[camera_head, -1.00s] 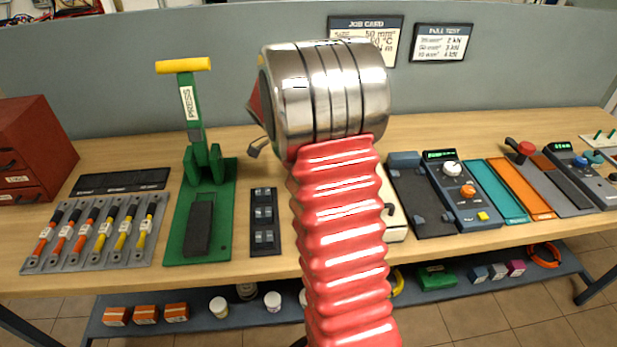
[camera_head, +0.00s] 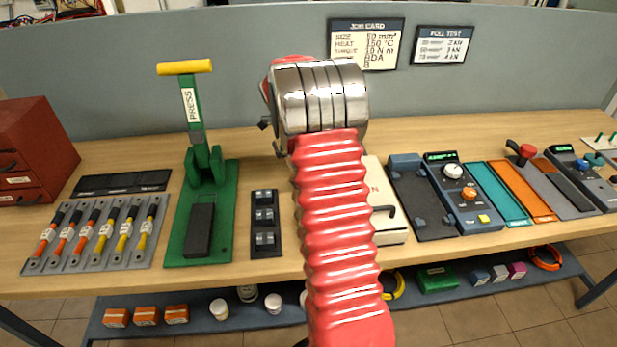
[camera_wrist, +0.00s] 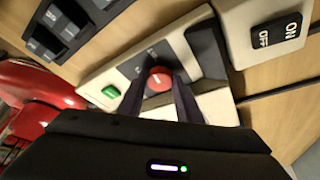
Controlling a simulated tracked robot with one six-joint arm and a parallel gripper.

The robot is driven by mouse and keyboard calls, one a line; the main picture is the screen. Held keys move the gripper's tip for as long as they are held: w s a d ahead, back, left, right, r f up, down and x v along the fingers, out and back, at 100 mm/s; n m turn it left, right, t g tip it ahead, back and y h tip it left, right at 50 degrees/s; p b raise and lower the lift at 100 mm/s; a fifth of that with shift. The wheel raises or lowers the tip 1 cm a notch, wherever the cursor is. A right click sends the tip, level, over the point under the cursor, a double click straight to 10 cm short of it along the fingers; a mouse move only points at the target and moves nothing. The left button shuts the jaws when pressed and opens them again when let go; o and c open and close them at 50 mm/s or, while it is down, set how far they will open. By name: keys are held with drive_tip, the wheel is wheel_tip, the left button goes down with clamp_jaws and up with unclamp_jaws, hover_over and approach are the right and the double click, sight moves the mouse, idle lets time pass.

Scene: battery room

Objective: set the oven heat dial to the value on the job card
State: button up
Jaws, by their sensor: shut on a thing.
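The job card (camera_head: 366,44) on the back panel shows size 50 mm², heat 150 °C and torque 10 N m; its lower lines are hard to read. In the wrist view, the red round dial (camera_wrist: 160,79) with a white mark sits on a dark plate of the cream oven panel (camera_wrist: 133,112). My gripper (camera_wrist: 159,84) is shut on the dial, a finger at each side. The dial's scale is too blurred to read. In the head view my arm hides the gripper, the dial and much of the cream oven (camera_head: 390,236).
A green button (camera_wrist: 110,92) is beside the dial, and an ON/OFF switch (camera_wrist: 276,32) is at the upper right. A green press (camera_head: 200,215) and a dark block holder (camera_head: 264,224) stand left of my arm. A dark device with knobs (camera_head: 463,195) stands right.

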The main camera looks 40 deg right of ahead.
drive_tip(key=shift+w+d+m, duration=0.1)
drive_tip(key=shift+w+m, duration=0.1)
drive_tip(key=shift+m, duration=0.3)
drive_tip(key=o, duration=1)
drive_tip(key=shift+s, duration=0.1)
drive_tip(key=shift+o, duration=0.2)
drive_tip(key=v, duration=1.3)
drive_tip(key=shift+w+d+r, duration=0.15)
drive_tip(key=shift+w+r, duration=0.1)
drive_tip(key=shift+r, duration=0.05)
